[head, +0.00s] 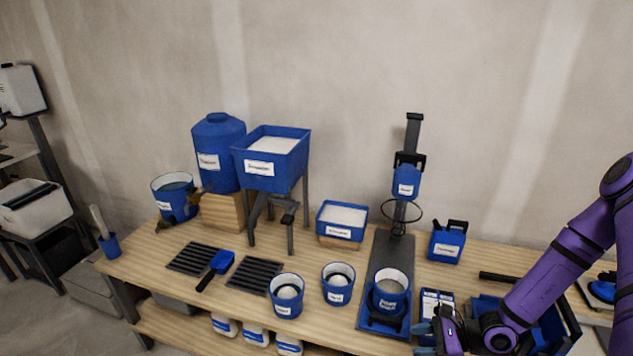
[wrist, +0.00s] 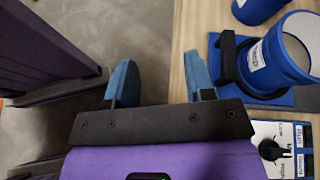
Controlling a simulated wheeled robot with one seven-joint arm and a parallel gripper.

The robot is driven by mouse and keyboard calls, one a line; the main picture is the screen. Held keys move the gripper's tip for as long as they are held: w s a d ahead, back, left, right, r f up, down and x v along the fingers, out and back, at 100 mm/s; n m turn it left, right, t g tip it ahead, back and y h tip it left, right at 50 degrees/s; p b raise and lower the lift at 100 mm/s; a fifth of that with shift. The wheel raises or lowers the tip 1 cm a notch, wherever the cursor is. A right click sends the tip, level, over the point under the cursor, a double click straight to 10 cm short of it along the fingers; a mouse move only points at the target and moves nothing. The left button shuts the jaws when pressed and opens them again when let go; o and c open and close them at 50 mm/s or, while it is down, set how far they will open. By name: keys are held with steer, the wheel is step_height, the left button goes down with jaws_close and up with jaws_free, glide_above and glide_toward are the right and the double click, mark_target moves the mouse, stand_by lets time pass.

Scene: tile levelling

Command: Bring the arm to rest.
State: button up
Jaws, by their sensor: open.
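My purple arm (head: 562,275) reaches in from the right in the head view. My gripper (head: 424,340) is at the front edge of the workbench, low and near the blue control box. In the wrist view my gripper (wrist: 162,80) shows two blue fingers spread apart with nothing between them. Below the fingers there are the floor and the front edge of the bench. The fingers touch nothing that I can see.
A blue bucket (head: 389,292) stands on the mixer base, beside the control box (head: 437,300). Two blue buckets (head: 286,296) (head: 338,285) stand left of it. A blue scoop (head: 221,262) lies on the bench (head: 150,262). Floor (wrist: 150,40) in front of the bench is clear.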

step_height(320, 180, up, 30)
steer(key=d+n+g+h, duration=0.25)
steer(key=n+h, duration=0.35)
steer(key=n, duration=0.7)
steer(key=s+r+n+t+h, duration=0.2)
steer(key=s+r+h, duration=0.1)
steer(key=s+r, duration=0.5)
steer(key=s+d+r+n+t+h, duration=0.1)
steer(key=s+r+n+t+h, duration=0.2)
steer(key=s+r, duration=0.5)
step_height(320, 180, up, 6)
steer(key=shift+s+r+n, duration=0.25)
steer(key=shift+s+n, duration=0.05)
steer(key=shift+s, duration=0.05)
